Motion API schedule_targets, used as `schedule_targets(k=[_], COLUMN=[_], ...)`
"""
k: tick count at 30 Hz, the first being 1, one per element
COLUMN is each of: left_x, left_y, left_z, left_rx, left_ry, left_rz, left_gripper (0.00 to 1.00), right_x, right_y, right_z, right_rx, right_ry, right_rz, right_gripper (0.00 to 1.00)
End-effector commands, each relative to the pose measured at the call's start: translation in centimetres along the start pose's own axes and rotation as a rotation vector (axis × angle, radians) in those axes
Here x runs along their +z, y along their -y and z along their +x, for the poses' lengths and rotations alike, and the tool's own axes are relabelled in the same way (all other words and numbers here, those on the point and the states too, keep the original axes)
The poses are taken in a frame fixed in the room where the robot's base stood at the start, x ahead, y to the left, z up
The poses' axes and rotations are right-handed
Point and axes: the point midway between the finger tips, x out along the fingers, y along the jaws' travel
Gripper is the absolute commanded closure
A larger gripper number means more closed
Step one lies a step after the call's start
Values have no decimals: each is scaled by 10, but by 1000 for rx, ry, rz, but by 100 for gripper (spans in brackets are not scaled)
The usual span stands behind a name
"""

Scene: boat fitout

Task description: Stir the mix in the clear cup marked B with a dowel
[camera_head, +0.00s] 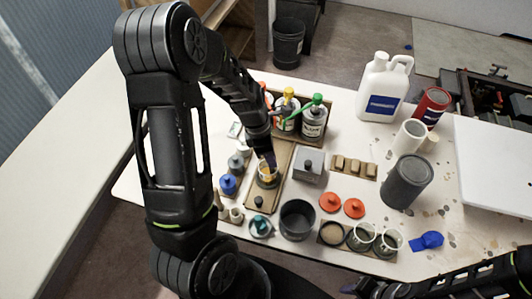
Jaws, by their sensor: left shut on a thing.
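My left gripper (267,160) reaches down over a small clear cup (268,181) on a tan board. It is shut on what looks like a dowel, which is mostly hidden by the fingers and the cup. The cup holds a yellowish mix, and the gripper's tip is at its mouth. I cannot read a letter on this cup. Two more clear cups stand in a holder at the front, one in the middle (362,236) and one at its right (388,243). My right arm comes in at the bottom right; its gripper (362,288) is low at the picture edge and its jaws are unclear.
Bottles with coloured caps (312,121) stand in a tray behind the cup. A grey box (309,165), a dark pot (297,219) and two orange lids (331,202) are to its right. A white jug (383,88) and a grey can (407,181) stand farther right. Small jars crowd the left.

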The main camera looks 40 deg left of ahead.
Motion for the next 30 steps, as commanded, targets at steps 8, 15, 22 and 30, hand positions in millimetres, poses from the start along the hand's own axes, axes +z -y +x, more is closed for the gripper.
schedule_targets(k=[8, 15, 22, 30], left_x=[-11, -11, -10, -7], left_y=[-4, -4, -4, -4], left_z=[-2, -2, -10, -32], left_rx=[-1, -1, 0, 1], left_ry=[0, 0, 0, 1], left_rz=[-1, -1, 0, 1], left_gripper=[100, 100, 100, 100], right_x=[0, 0, 0, 0], right_y=[0, 0, 0, 1], right_z=[1, 1, 0, -2], right_rx=[0, 0, 0, 0], right_ry=[0, 0, 0, 0], right_rz=[0, 0, 0, 0], right_gripper=[64, 64, 64, 64])
